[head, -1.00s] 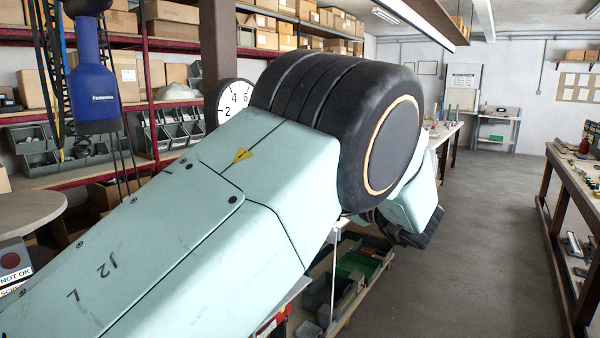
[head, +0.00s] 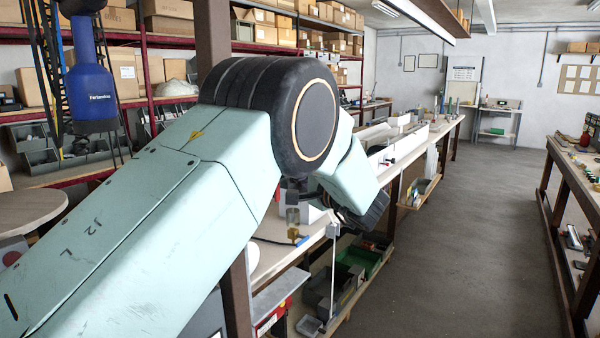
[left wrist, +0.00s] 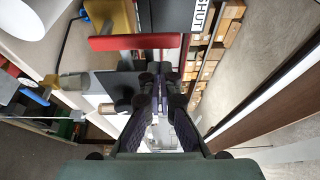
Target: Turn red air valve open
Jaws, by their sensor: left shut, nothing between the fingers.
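The red valve handle (left wrist: 135,42) is a flat red bar lying crosswise in the left wrist view, beside a brass-coloured fitting (left wrist: 112,16). In the head view my left arm covers much of the bench, and I cannot make out the red handle there. My right gripper is out of view.
The long workbench (head: 410,135) runs back behind my left arm, with bins (head: 360,262) on its lower shelf. Shelves of boxes stand at the left. Another bench (head: 580,200) is at the right. The aisle floor (head: 460,240) between is clear.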

